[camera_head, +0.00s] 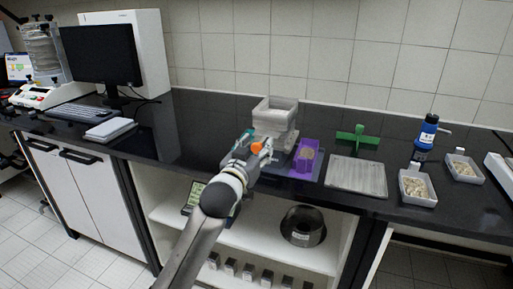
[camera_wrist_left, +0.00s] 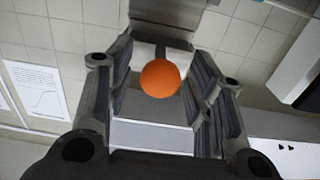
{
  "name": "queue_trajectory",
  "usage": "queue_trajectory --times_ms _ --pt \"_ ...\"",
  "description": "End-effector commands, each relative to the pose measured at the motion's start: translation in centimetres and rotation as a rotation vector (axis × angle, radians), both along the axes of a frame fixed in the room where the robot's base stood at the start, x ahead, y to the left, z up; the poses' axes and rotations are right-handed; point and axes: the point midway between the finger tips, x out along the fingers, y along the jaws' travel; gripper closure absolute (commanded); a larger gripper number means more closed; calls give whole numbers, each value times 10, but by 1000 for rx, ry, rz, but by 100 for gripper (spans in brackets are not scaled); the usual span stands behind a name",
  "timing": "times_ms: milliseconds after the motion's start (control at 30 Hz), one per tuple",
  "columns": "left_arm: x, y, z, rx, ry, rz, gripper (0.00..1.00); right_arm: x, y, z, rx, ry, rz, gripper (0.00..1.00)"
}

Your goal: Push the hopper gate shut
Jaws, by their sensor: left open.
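The hopper (camera_head: 276,112) is a light grey box with an open top, standing on the dark bench in the middle of the head view. An orange ball knob (camera_head: 258,147) shows at its front, low down; I take it for the gate's handle. My left gripper (camera_head: 247,143) is in front of the hopper at the knob. In the left wrist view, the orange knob (camera_wrist_left: 160,78) shows between the open fingers, apart from both. The arm hides part of the hopper's lower front, and I cannot tell how far the gate is open. My right gripper is not in view.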

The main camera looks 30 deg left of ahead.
Motion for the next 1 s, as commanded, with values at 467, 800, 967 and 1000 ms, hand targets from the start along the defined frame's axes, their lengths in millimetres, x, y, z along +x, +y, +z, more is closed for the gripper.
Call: queue_trajectory --times_ms 467,800,967,1000 --pt "0 0 0 0 0 0 98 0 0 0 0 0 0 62" --pt "11 3 2 -1 2 1 100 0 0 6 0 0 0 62" --pt "34 8 3 0 1 0 100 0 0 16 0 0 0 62" --pt "39 10 2 -1 1 0 100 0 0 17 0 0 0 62"
